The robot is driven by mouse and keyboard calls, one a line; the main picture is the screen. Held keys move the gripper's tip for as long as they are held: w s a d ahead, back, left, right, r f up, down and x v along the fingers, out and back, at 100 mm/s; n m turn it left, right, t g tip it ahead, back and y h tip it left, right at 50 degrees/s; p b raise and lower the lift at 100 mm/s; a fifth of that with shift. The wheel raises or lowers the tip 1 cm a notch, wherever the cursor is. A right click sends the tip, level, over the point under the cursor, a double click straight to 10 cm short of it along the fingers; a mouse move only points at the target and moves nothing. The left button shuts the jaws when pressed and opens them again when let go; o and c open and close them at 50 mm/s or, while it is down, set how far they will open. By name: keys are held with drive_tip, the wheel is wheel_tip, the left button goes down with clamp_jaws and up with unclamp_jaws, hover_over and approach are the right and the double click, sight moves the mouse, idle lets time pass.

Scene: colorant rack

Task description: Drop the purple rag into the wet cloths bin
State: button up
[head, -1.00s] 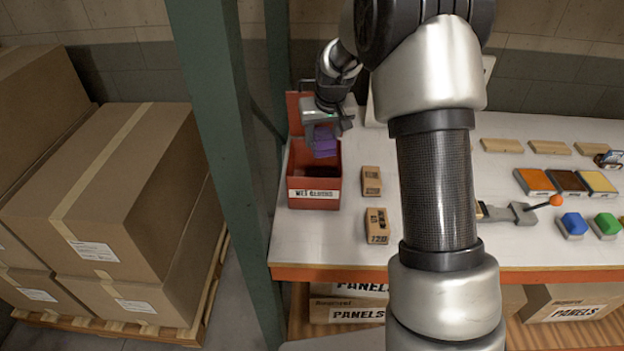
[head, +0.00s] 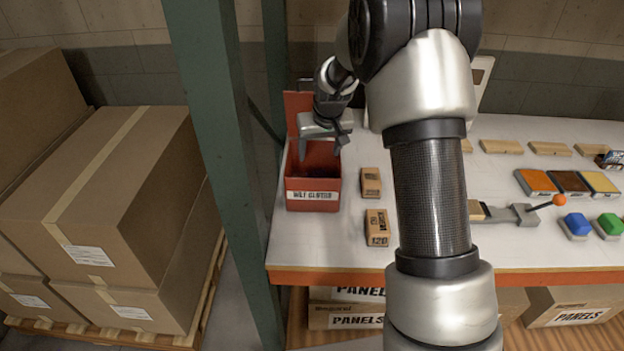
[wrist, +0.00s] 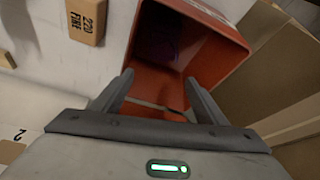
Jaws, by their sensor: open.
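The red wet cloths bin (head: 313,196) stands at the left end of the white bench, its label facing the front. The purple rag (wrist: 158,44) shows as a dark purple patch deep inside the bin in the wrist view; it does not show in the head view. My gripper (head: 320,150) is over the bin's mouth, fingers pointing down. In the wrist view my gripper (wrist: 155,95) has its fingers spread apart with nothing between them, and the open bin (wrist: 211,60) lies beyond them.
Two sanding blocks (head: 371,182) (head: 377,228) lie just right of the bin. A green post (head: 222,150) rises close to the left of the bench. Cardboard boxes (head: 120,200) are stacked farther left. Coloured pads and a scraper with an orange ball lie to the right.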

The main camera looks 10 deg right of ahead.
drive_tip(key=shift+r, duration=0.1)
drive_tip(key=v, duration=1.7)
drive_tip(key=shift+r+b, duration=0.2)
drive_tip(key=shift+b, duration=0.1)
drive_tip(key=s+r+p, duration=0.1)
drive_tip(key=s+r, duration=0.2)
drive_tip(key=s, duration=0.5)
drive_tip(key=s+r, duration=0.4)
drive_tip(key=s, duration=0.5)
drive_tip(key=s+f+t+p, duration=0.1)
drive_tip(key=s+f, duration=0.1)
drive_tip(key=s, duration=1.2)
drive_tip(key=shift+a+f+m, duration=0.25)
drive_tip(key=shift+f+m, duration=0.15)
drive_tip(key=shift+s, duration=0.1)
